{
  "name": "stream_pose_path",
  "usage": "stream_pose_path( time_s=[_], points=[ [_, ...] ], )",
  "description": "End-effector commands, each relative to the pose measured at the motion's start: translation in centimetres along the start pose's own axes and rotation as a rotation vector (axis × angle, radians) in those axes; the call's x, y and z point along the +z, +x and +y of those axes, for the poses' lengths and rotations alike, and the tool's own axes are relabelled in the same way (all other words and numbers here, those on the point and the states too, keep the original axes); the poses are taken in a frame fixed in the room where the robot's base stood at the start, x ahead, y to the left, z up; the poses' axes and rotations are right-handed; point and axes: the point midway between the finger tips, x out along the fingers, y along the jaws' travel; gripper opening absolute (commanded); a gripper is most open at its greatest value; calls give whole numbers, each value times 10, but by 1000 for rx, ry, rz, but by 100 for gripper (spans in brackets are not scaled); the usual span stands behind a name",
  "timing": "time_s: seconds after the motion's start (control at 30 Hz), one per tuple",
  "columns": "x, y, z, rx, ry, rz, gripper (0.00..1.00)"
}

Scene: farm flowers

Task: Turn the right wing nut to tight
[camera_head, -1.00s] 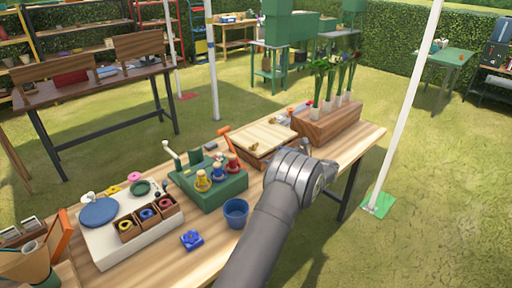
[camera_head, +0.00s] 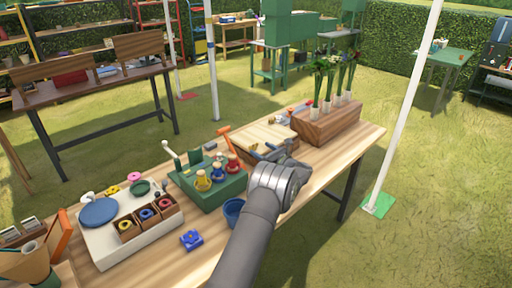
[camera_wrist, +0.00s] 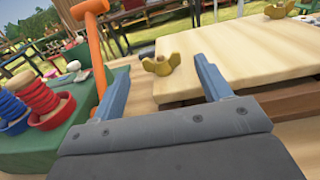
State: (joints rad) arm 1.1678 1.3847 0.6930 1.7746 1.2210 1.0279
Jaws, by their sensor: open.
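A flower press with a pale wooden top board (camera_wrist: 235,60) carries brass wing nuts. One wing nut (camera_wrist: 161,65) is at the board's near left corner in the wrist view. Another wing nut (camera_wrist: 278,9) is farther back on the right. The press board (camera_head: 262,134) also shows in the head view, partly behind my gripper (camera_head: 268,150). In the wrist view my gripper (camera_wrist: 160,68) is open, with its blue-grey fingers apart. The near wing nut appears between the fingertips, with nothing gripped; I cannot tell whether they touch it.
An orange-handled tool (camera_wrist: 92,40) stands close to the left finger. A green stand (camera_head: 215,192) with colored spools is left of the press. A blue cup (camera_head: 233,211) is beside my arm. A wooden flower block (camera_head: 328,125) stands behind right.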

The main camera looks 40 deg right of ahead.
Motion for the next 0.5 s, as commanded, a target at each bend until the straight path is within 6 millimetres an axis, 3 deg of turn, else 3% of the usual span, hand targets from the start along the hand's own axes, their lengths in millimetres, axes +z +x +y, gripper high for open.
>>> stream_pose_path(
  time_s=[0.2,0.5],
  points=[
    [-1,33,0,1,0,0,71],
    [0,43,0,0,0,1,71]
  ],
)
